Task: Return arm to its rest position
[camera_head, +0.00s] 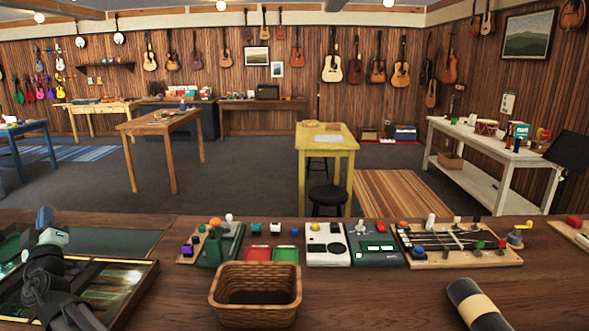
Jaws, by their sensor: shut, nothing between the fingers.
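My arm (50,290) is the dark jointed shape at the lower left, folded over a dark case with a green and glossy inside. My gripper (50,238) seems to be at its upper end, near the left edge of the counter. It is shut and holds nothing. The fingertips are small and hard to make out against the dark green shapes beside them.
The wooden counter (375,290) holds a wicker basket (255,299), several pedal-like boxes, a board with strings and knobs (455,245), and a dark cylinder with a cream band (480,306). Bare counter lies between basket and cylinder. A yellow table (327,142) stands beyond.

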